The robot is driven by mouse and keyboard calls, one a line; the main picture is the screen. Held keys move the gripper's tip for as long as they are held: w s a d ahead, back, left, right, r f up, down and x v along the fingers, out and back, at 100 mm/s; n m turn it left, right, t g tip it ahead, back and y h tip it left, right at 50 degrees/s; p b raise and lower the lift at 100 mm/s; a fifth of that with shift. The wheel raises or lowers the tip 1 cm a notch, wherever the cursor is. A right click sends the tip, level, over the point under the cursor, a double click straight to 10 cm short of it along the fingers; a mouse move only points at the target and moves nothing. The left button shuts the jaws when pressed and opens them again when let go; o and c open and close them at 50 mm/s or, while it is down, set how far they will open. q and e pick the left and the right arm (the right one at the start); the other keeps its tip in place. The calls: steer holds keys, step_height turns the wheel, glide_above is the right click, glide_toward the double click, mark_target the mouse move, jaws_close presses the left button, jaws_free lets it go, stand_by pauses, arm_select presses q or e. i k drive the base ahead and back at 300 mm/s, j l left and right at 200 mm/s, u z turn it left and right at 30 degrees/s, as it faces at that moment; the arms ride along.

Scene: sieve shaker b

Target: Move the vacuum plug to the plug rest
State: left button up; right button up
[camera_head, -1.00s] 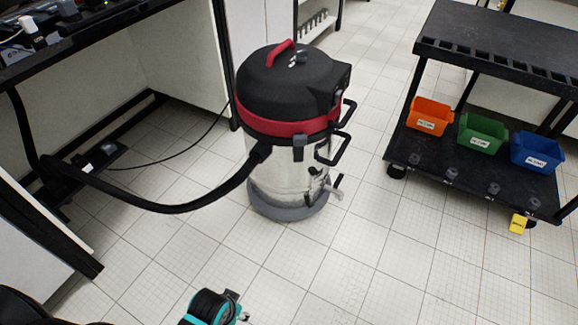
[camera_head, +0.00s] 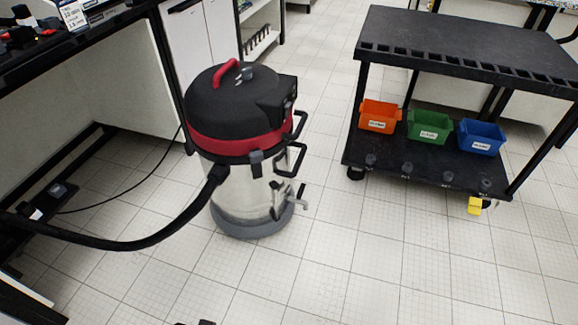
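The vacuum (camera_head: 240,140) stands upright on the floor, left of centre. It has a black lid, a red band and handle, a metal drum and a black hose (camera_head: 130,242) running left. A thin black cable (camera_head: 135,188) runs from behind the vacuum to a dark power strip (camera_head: 45,200) on the floor under the left bench. A small plug-like block (camera_head: 58,188) sits on the strip; I cannot tell for sure that it is the vacuum plug. I cannot make out the plug rest.
A black cart (camera_head: 470,52) stands at the right, with orange (camera_head: 380,117), green (camera_head: 429,127) and blue (camera_head: 481,139) bins on its lower shelf. A bench (camera_head: 110,25) lines the left. The tiled floor between is clear.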

mark_target(25, 208)
steer(key=u, duration=1.95)
